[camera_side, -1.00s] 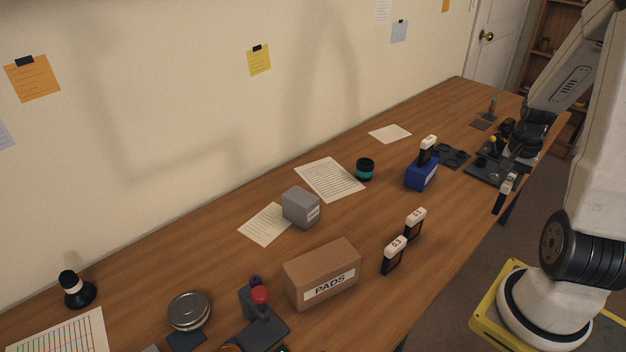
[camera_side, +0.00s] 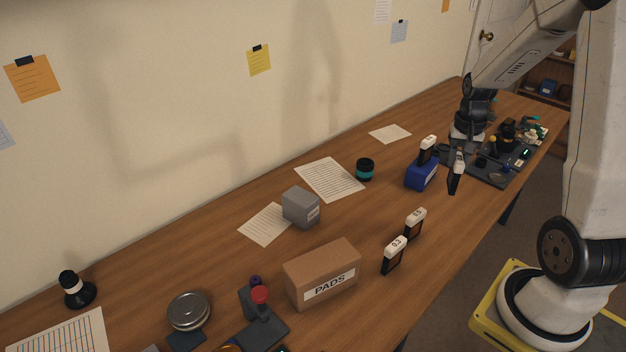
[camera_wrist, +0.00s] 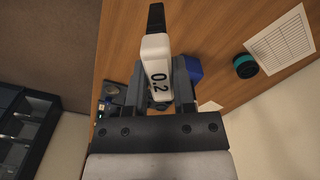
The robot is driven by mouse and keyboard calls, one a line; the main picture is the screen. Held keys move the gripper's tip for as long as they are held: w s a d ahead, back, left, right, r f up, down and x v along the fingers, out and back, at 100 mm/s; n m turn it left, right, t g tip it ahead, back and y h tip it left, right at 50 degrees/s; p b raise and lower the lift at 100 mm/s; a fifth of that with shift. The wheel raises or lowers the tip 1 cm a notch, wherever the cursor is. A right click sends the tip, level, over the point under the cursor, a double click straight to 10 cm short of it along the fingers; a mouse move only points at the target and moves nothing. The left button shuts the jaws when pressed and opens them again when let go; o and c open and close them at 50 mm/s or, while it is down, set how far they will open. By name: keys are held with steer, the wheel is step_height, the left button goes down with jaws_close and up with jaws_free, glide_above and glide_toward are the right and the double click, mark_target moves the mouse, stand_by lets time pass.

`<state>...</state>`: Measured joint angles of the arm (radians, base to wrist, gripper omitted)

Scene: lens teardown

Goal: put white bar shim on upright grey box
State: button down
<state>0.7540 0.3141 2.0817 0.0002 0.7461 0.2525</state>
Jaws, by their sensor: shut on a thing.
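My gripper (camera_side: 461,145) is shut on a white bar shim (camera_wrist: 157,62) marked 0.2, with a black end. In the side view the shim (camera_side: 459,160) hangs in the air with its black end down, above the table to the right of the blue block. The grey box (camera_side: 300,208) stands on the table, partly over a paper sheet, well to the left of my gripper. Its top looks bare, and a white label is on its front.
A blue block (camera_side: 421,174) holds another upright white-topped shim (camera_side: 428,147). Two more shims (camera_side: 395,251) stand near the front edge. A cardboard PADS box (camera_side: 322,274) stands left of them. A teal-and-black jar (camera_side: 365,169) stands behind.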

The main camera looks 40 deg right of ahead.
steer(key=w+a+r+n, duration=0.3)
steer(key=w+a+n, duration=0.2)
steer(key=w+a, duration=0.3)
steer(key=w+a+r+n, duration=0.3)
steer(key=w+a+n, duration=0.3)
steer(key=a, duration=0.9)
steer(key=shift+w+a+r+n, duration=0.15)
steer(key=shift+w+a+n, duration=0.15)
steer(key=shift+w, duration=0.65)
steer(key=shift+w, duration=0.1)
steer(key=w+f, duration=0.9)
steer(key=w, duration=0.4)
steer(key=shift+w+d+f, duration=0.15)
steer(key=shift+d+f, duration=0.05)
steer(key=shift+d, duration=0.1)
